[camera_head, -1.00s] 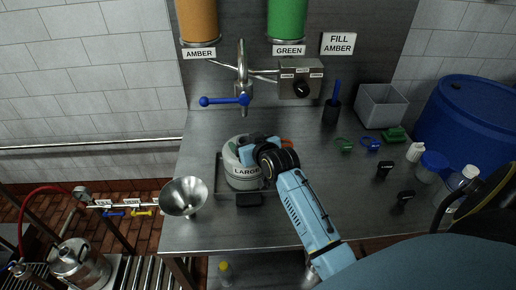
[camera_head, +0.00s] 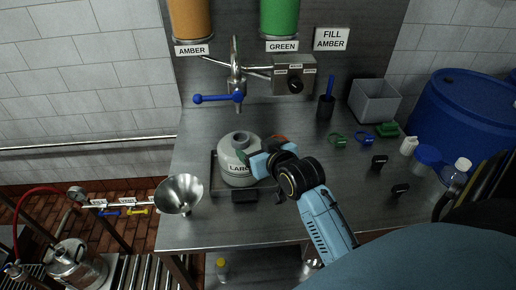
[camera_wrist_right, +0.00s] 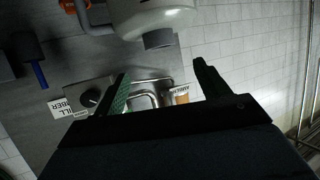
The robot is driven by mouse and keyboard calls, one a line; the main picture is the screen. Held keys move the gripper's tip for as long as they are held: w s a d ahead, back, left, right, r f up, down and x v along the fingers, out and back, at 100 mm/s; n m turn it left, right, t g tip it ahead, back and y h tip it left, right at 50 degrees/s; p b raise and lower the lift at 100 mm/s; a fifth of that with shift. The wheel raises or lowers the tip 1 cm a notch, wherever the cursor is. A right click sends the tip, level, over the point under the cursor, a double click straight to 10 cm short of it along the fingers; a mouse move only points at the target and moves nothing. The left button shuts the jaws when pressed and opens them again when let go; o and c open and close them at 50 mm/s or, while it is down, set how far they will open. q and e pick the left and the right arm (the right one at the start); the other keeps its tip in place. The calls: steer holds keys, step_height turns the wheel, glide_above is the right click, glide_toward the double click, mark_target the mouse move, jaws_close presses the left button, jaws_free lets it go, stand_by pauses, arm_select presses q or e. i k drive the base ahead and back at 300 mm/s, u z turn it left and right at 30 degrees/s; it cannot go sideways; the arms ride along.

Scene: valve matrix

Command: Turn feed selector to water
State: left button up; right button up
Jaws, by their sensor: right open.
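The feed selector is a grey box (camera_head: 294,75) with a round black knob (camera_head: 296,86) on the back panel, right of the faucet. Its small labels are too blurred to read, and I cannot tell the knob's setting. In the right wrist view the knob (camera_wrist_right: 91,98) shows beyond one finger. My right gripper (camera_head: 248,160) is beside the right side of a white jug labelled LARGE (camera_head: 238,172), well below the selector. In the wrist view the right gripper (camera_wrist_right: 164,86) is open with nothing between its fingers. My left gripper is not in view.
A faucet with a blue lever (camera_head: 218,98) stands left of the selector. A steel funnel (camera_head: 179,191) is at the table's left edge. A dark cup with a blue tool (camera_head: 326,105) and a grey bin (camera_head: 374,101) stand right.

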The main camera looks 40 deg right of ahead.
mark_target(296, 86)
steer(key=z, duration=1.35)
